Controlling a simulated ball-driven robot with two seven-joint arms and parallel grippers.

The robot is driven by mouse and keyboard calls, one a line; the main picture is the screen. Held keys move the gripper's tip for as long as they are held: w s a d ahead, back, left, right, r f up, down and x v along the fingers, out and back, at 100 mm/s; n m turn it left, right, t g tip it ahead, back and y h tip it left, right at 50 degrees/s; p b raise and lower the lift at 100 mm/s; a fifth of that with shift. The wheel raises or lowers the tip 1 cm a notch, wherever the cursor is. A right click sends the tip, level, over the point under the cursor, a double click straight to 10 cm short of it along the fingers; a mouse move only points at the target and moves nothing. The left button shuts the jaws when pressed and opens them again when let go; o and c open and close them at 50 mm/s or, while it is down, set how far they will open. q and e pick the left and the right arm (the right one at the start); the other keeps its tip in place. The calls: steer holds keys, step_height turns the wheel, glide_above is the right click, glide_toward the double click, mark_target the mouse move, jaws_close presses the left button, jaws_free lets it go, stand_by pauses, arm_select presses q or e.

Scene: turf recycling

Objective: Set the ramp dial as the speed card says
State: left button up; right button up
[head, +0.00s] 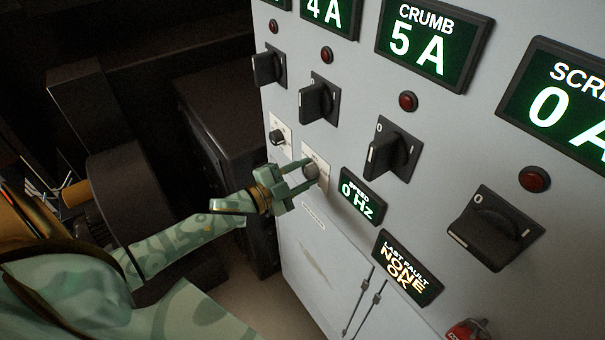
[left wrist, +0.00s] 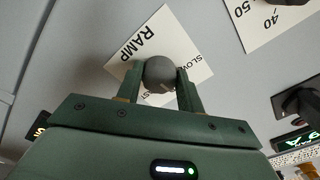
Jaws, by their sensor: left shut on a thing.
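The ramp dial (head: 311,171) is a small grey knob on a white plate, low on the left part of the grey cabinet front. In the left wrist view the knob (left wrist: 159,73) sits between my two green fingers, and its plate (left wrist: 150,45) reads RAMP, with SLOW and a partly hidden word beside it. My left gripper (head: 305,176) is shut on the knob. The fingers and knob hide part of the scale, and I cannot read the pointer. The speed card is not recognisable in either view. My right gripper is not in view.
Another small dial (head: 278,137) sits up and left of the ramp dial. A SPEED display (head: 359,196) reading 0 Hz is close on the right, and a LAST FAULT display (head: 407,268) reads NONE OK. Black rotary switches (head: 391,149) line the panel. Dark machinery stands left.

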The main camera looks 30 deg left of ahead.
arm_select(q)
steer(key=shift+m, duration=0.7)
steer(key=o, duration=1)
steer(key=b+v, duration=0.1)
steer(key=v, duration=1.5)
steer(key=shift+s+a+b, duration=0.1)
steer(key=shift+s+b, duration=0.05)
steer(key=shift+b, duration=0.25)
steer(key=shift+f, duration=0.1)
